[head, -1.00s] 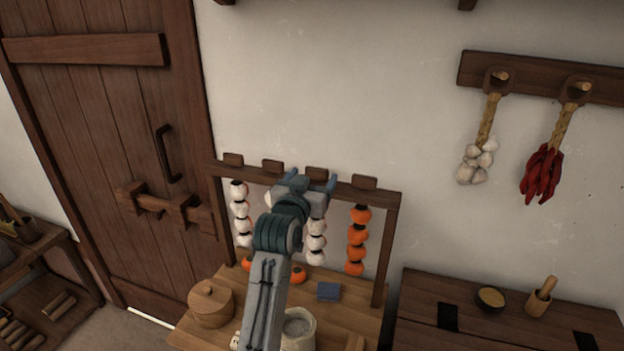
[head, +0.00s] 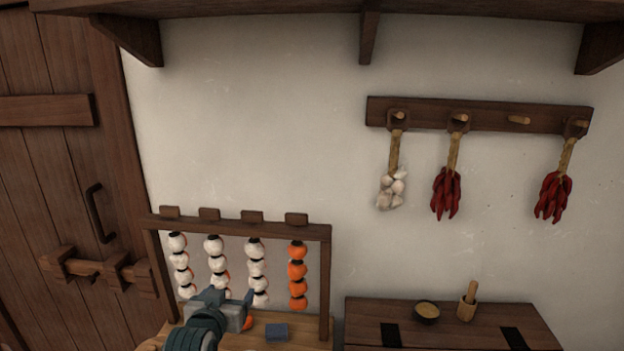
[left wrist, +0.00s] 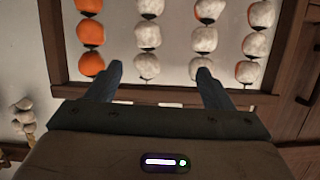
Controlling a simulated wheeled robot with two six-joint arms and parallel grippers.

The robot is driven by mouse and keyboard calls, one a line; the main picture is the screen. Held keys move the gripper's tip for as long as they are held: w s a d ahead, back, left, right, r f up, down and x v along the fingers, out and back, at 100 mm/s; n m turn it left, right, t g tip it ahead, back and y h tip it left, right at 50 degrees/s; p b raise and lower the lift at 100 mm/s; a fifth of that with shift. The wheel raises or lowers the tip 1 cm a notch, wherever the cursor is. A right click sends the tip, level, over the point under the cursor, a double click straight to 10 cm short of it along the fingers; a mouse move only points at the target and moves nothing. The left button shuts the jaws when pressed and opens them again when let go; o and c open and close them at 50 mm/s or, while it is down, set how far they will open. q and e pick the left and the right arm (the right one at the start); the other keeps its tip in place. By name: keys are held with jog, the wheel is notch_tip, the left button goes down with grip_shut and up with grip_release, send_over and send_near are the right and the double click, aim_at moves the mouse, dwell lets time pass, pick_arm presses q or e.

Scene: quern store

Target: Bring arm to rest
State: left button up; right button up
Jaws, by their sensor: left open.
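My left gripper (head: 230,297) is low in the head view, in front of the drying frame (head: 324,275). In the left wrist view the gripper (left wrist: 160,78) has its two fingers apart, with nothing between them. Strings of round fruit hang from the frame: whitish ones, such as one string (head: 256,272), and an orange string (head: 297,276). In the left wrist view the orange string (left wrist: 90,33) is at the left and whitish strings (left wrist: 148,36) are beside it. My right gripper is not in view.
A table (head: 305,338) stands under the frame, with a small blue block (head: 277,332) on it. A peg rail (head: 490,116) holds garlic (head: 392,188) and chillies (head: 446,193). A door (head: 60,180) is at the left.

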pick_arm(q)
jog(key=s+a+f+g, duration=0.3)
jog(key=s+f+g, duration=0.3)
jog(key=s+f, duration=1.1)
jog(key=s+a+f+g+y, duration=0.15)
jog(key=s+g, duration=0.35)
jog(key=s, duration=1.5)
jog(key=a+f+g+b, duration=0.3)
jog(key=f+b, duration=0.5)
jog(key=f, duration=3.3)
jog(key=s+a+f+b, duration=0.1)
jog(key=s+f+b, duration=0.2)
jog(key=s+f, duration=0.6)
jog(key=s+f+b, duration=0.3)
jog(key=s+f, duration=0.6)
jog(key=f, duration=0.6)
jog(key=shift+s+a, duration=0.3)
jog(key=shift+a, duration=0.05)
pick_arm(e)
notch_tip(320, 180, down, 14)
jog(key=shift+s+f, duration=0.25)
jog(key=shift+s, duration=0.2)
pick_arm(q)
jog(key=shift+h, duration=0.25)
